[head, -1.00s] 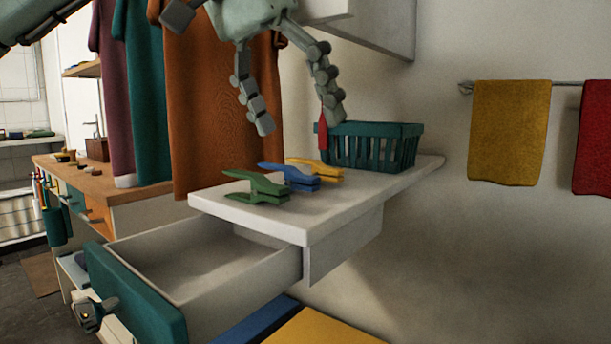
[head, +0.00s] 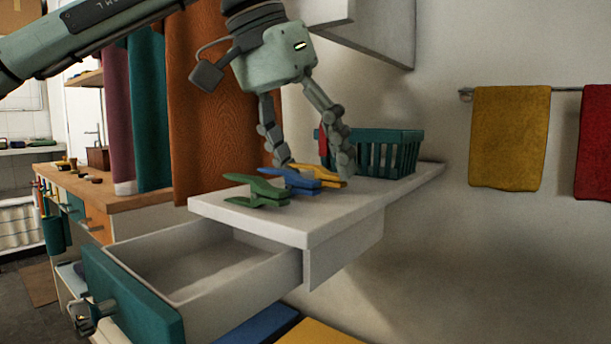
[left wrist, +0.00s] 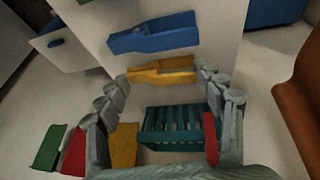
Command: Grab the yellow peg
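The yellow peg (head: 326,176) lies on the white shelf, at the back of a row with a blue peg (head: 290,178) and a green peg (head: 257,192). My left gripper (head: 312,167) is open and low over the shelf, its fingers reaching down around the yellow peg. In the left wrist view the yellow peg (left wrist: 160,74) lies between the two fingertips (left wrist: 161,72), one near each end. I cannot tell whether they touch it. The blue peg (left wrist: 152,35) lies just beyond. My right gripper is not in view.
A teal basket (head: 385,150) stands behind the left gripper, with a red peg (head: 323,142) upright at its left end. An open drawer (head: 140,295) juts out below the white shelf (head: 330,218).

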